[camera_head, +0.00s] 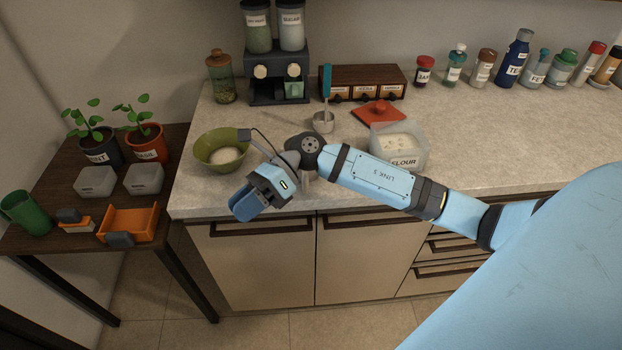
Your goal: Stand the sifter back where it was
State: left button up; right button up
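A small metal cup (323,123) with an upright teal handle stands on the counter behind my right arm, in front of the wooden drawer box. It looks like the sifter, but I cannot be sure at this size. My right gripper (246,206) hangs over the counter's front edge, left of and nearer than the metal cup and apart from it. Its fingers point down and left. I see them from the side, so whether they are open or shut is unclear; nothing shows clearly between them. My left gripper is not in view.
A green bowl (211,142) with white powder stands just left of my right gripper. A flour tub (412,160) sits behind my forearm, with a red lid (378,114) behind it. A dispenser (278,90) and several jars line the back. A dark side table (85,210) stands left.

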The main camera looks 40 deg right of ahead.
jog(key=s+d+f+n+t+h, duration=0.2)
jog(key=s+f+n+t+h, duration=0.4)
jog(key=f+n, duration=0.6)
jog(key=s+d+f+n+t+h, duration=0.2)
jog(key=s+f+n+t+h, duration=0.3)
jog(key=s+f+n, duration=0.4)
notch_tip(320, 180, down, 4)
jog(key=n, duration=0.5)
jog(key=shift+d+r+n+t+h, duration=0.15)
jog(key=shift+n+t+h, duration=0.25)
